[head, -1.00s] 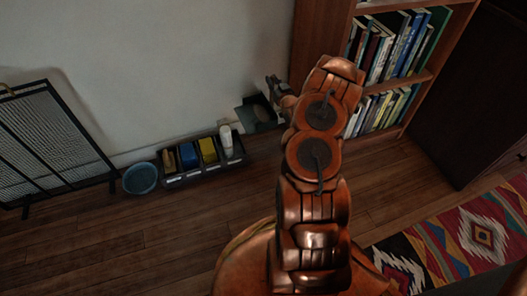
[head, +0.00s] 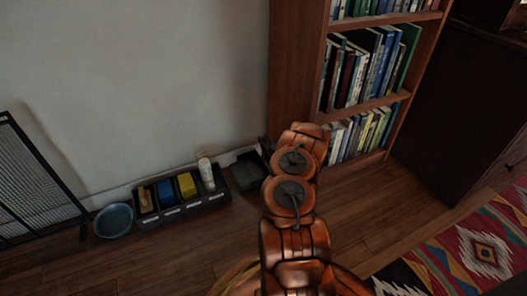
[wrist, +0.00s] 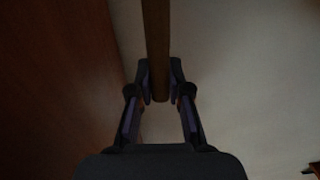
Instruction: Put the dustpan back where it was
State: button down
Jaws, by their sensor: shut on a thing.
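The dustpan (head: 247,172) is a dark, flat pan, partly hidden by my arm in the head view. It is by the wall, just right of the black caddy; I cannot tell whether it touches the floor. My gripper (head: 266,146) is mostly hidden behind my copper arm in the head view. In the wrist view my gripper (wrist: 160,92) is shut on a brown rod, which looks like the dustpan's handle (wrist: 157,45). The pan part is not visible in the wrist view.
The black caddy (head: 182,211) holds a blue item, a yellow item and a white bottle (head: 206,172). A blue bowl (head: 114,220) and a mesh screen (head: 35,180) are left of it. A bookcase (head: 290,75) stands right. A patterned rug (head: 480,250) lies lower right.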

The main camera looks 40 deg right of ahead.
notch_tip(320, 180, down, 3)
jog(key=shift+f+b, duration=0.15)
jog(key=shift+b, duration=0.65)
jog(key=shift+f, duration=0.1)
jog(key=c, duration=1.1)
grip_release()
